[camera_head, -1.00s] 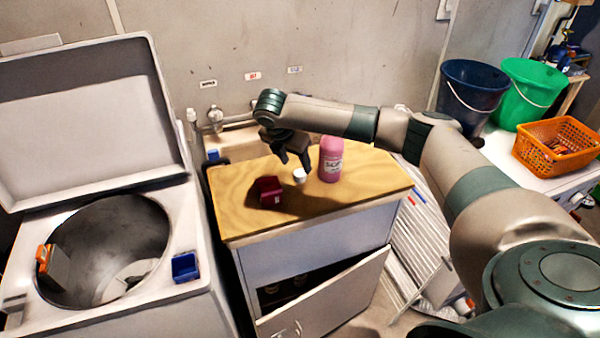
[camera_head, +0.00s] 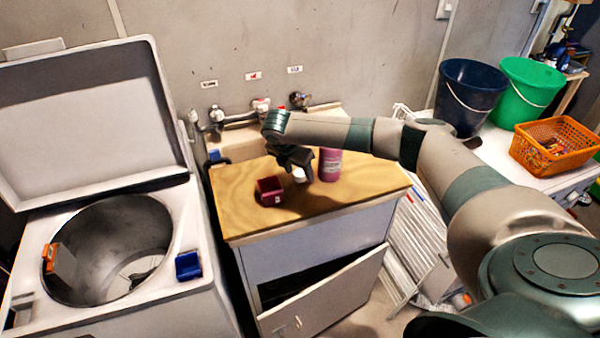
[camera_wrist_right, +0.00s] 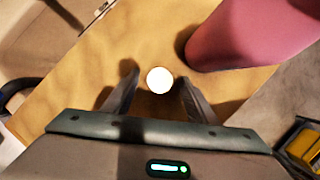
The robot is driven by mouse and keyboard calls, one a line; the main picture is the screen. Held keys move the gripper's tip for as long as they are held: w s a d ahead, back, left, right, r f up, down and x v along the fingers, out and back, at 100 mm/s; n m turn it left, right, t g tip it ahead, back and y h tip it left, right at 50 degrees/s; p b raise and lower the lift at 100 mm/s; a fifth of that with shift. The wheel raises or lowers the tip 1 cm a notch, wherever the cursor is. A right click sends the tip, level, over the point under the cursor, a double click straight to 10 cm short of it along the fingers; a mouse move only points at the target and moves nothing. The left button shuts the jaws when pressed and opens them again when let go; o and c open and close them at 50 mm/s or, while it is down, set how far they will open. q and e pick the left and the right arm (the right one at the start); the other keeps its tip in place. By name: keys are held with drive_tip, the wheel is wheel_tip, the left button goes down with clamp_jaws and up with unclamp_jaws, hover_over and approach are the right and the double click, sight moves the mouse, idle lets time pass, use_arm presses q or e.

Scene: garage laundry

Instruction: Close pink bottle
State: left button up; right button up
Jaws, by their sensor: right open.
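The pink bottle (camera_head: 330,166) stands upright on the wooden counter top; its top is partly hidden behind my right arm. It also shows at the upper right of the right wrist view (camera_wrist_right: 245,32). A small white cap (camera_head: 299,174) is on the counter to the left of the bottle. In the right wrist view the white cap (camera_wrist_right: 159,80) lies between the fingertips. My right gripper (camera_head: 301,172) points down at the cap with its fingers apart on either side of it. My left gripper is not in view.
A dark red box (camera_head: 269,191) sits on the wooden counter (camera_head: 240,210) left of the cap. An open washer (camera_head: 110,250) stands at left. Blue (camera_head: 470,95) and green (camera_head: 525,95) buckets and an orange basket (camera_head: 553,145) are at right.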

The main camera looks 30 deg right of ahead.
sight(298, 174)
drive_tip(key=shift+c, duration=0.3)
drive_tip(key=c, duration=1)
drive_tip(key=shift+c, duration=0.2)
drive_tip(key=shift+r, duration=0.15)
drive_tip(key=shift+w+r+b, duration=0.1)
drive_tip(key=shift+r+b, duration=0.4)
drive_tip(key=shift+r, duration=0.05)
wheel_tip(298, 174, up, 2)
drive_tip(key=shift+r+b, duration=0.25)
drive_tip(key=shift+b, duration=0.45)
drive_tip(key=s+d+r+b, duration=0.3)
drive_tip(key=s+r, duration=0.4)
drive_tip(key=s, duration=0.4)
drive_tip(key=shift+s, duration=0.2)
drive_tip(key=shift+r, duration=0.1)
